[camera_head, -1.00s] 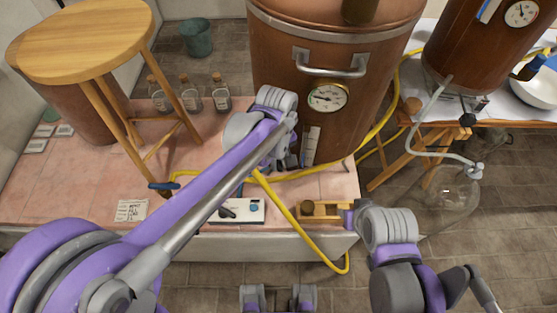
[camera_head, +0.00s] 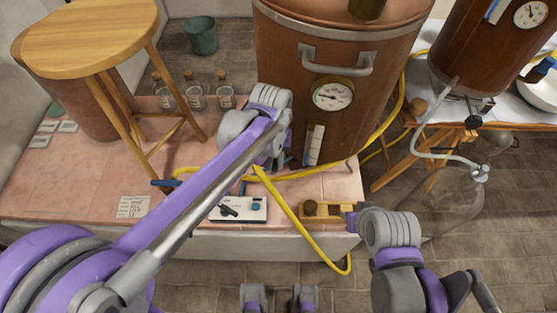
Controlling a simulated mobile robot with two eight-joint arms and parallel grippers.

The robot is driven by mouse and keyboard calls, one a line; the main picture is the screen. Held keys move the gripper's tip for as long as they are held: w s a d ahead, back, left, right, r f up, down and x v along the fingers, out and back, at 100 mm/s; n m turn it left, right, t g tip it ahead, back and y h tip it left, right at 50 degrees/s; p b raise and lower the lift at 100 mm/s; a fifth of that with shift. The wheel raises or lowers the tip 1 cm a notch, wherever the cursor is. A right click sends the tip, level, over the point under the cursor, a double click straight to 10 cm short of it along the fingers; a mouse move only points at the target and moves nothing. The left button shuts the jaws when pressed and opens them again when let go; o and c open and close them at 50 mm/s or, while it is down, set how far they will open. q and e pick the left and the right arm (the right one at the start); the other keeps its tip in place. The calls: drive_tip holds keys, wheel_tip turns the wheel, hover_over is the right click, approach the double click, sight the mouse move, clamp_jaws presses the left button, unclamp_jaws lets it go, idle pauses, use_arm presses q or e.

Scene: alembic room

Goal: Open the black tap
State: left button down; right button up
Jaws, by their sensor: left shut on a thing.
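A copper vessel (camera_head: 290,90) with a dial gauge (camera_head: 332,97) stands on the pink tiled platform. My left gripper (camera_head: 277,158) is at the vessel's lower left side, just above the yellow hose (camera_head: 300,212). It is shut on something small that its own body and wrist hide. I cannot make out a black tap in its jaws. A small blue piece (camera_head: 243,187) shows just below and left of it. My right gripper (camera_head: 354,214) is low by the platform's front right corner, beside a wooden block with a round knob (camera_head: 311,208); its jaws are not clear.
A white panel (camera_head: 250,215) with a black piece on it lies at the platform's front edge. A wooden stool (camera_head: 88,35) and corked bottles (camera_head: 195,97) stand to the left. A glass flask (camera_head: 455,190) and a table (camera_head: 535,120) are on the right.

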use_arm(q)
drive_tip(key=m, duration=0.1)
drive_tip(key=a+m, duration=0.1)
drive_tip(key=m, duration=0.2)
drive_tip(key=shift+w+a+m, duration=0.2)
drive_tip(key=shift+a+m, duration=0.1)
idle(0.5)
drive_tip(key=c, duration=0.8)
unclamp_jaws()
drive_tip(key=shift+o, duration=0.2)
wheel_tip(320, 180, up, 11)
drive_tip(key=shift+a, duration=0.15)
drive_tip(key=shift+f, duration=0.1)
